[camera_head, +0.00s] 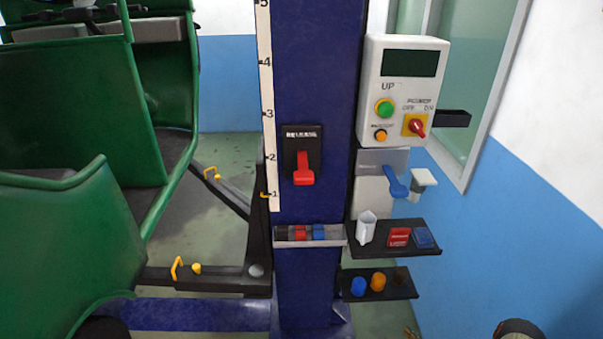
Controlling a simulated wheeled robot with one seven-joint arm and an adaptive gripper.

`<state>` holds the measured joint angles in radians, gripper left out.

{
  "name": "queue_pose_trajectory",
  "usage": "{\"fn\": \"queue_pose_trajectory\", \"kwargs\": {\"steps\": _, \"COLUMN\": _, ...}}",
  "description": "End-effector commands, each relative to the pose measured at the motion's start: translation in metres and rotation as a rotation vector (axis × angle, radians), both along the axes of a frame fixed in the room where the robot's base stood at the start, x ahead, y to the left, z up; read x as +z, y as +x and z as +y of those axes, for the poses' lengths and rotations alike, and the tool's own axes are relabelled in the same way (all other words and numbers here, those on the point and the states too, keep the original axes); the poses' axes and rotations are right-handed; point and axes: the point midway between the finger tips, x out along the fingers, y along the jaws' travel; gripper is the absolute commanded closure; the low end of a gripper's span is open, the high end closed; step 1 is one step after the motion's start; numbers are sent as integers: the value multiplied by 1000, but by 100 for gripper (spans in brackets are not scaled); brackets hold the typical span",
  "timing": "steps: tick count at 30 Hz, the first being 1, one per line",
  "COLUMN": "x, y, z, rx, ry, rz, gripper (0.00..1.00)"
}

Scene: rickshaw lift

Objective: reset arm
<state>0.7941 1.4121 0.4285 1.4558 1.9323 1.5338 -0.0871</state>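My gripper is not seen in the head view. A dark rounded part at the bottom right edge may belong to my arm, but too little shows to tell. A blue lift column (315,80) stands upright in the middle. It carries a red release lever (303,170) on a black plate and a white number scale (268,110). A white control box (375,90) on its right has a dark display, a green UP button (384,108), a small orange button (380,136) and a red rotary switch (416,126) on a yellow plate.
A green rickshaw (80,110) fills the left, beside dark lift arms (205,279) with yellow fittings. Small shelves (432,250) hold a white container, red and blue boxes and coloured knobs. A blue-handled item (395,183) hangs above. A blue and white wall (540,200) bounds the right.

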Motion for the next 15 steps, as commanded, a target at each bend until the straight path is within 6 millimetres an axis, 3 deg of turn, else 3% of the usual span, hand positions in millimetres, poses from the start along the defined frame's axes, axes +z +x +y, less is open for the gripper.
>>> {"fn": "queue_pose_trajectory", "kwargs": {"steps": 4, "x": -6, "y": -20, "z": 31, "rx": 97, "ry": 18, "rz": 47, "gripper": 39}}
{"fn": "queue_pose_trajectory", "kwargs": {"steps": 8, "x": 0, "y": -39, "z": 57, "rx": 211, "ry": 20, "rz": 80, "gripper": 39}}
{"fn": "queue_pose_trajectory", "kwargs": {"steps": 15, "x": 45, "y": -70, "z": 96, "rx": 490, "ry": -46, "rz": 110, "gripper": 39}}
